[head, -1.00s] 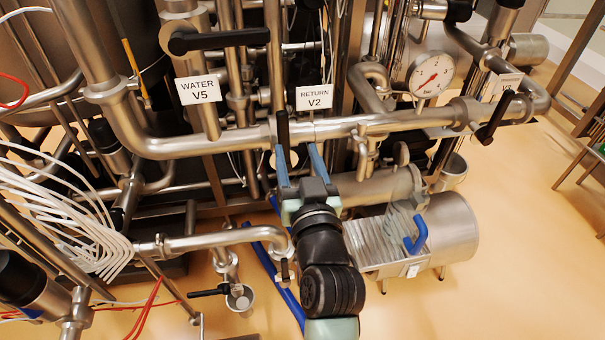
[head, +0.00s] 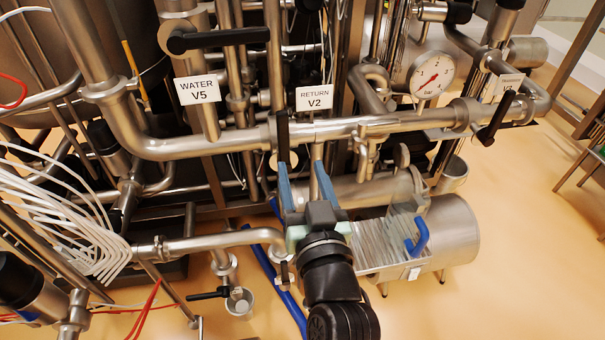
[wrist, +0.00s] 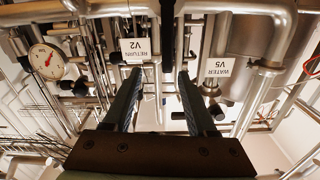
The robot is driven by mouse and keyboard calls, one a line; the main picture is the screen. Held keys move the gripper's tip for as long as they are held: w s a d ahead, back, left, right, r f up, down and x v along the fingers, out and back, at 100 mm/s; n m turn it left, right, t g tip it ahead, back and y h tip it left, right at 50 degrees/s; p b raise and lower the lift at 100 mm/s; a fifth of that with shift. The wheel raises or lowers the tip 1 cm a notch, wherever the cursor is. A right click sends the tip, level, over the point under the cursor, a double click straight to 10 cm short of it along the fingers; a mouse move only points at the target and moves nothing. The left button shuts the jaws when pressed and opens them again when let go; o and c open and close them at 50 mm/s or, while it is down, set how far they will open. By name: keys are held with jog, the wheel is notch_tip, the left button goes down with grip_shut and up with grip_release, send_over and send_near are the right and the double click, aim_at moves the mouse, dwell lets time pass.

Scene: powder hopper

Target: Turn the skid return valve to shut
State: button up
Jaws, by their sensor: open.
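The return valve's black lever handle (head: 282,131) stands upright across the horizontal steel pipe, just left of the white RETURN V2 label (head: 314,98). In the wrist view the handle (wrist: 168,35) shows as a dark bar, and the label (wrist: 136,50) appears upside down. My gripper (head: 300,168) is open and empty, with its blue-grey fingers pointing up at the pipe, just below the handle. In the wrist view the handle's end appears between the fingertips of my gripper (wrist: 160,74), nearer the right one. I cannot tell how far it is from them in depth.
The WATER V5 valve has a black horizontal handle (head: 228,38) at upper left. Another black handle (head: 495,118) hangs at right by a third label. A pressure gauge (head: 432,75) stands above the pipe. A motor (head: 440,240) and blue hose (head: 280,280) lie below.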

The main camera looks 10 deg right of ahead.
jog(key=s+b, duration=0.1)
jog(key=s, duration=1.2)
jog(key=shift+b, duration=0.4)
jog(key=w+a+r+n+t+p, duration=0.1)
jog(key=w+a+r+t, duration=0.1)
jog(key=r, duration=0.8)
jog(key=w+a+r+n+t, duration=0.1)
jog(key=a+r+t, duration=0.1)
jog(key=r, duration=0.7)
jog(key=w+a+r+t+p, duration=0.1)
jog(key=w+a+r+t, duration=0.1)
jog(key=r, duration=0.8)
jog(key=s+a+r+t, duration=0.1)
jog(key=s+r+t, duration=0.2)
jog(key=r, duration=0.8)
jog(key=shift+s+a+m+p, duration=0.25)
jog(key=shift+s+m+p, duration=0.05)
jog(key=shift+s+p, duration=0.05)
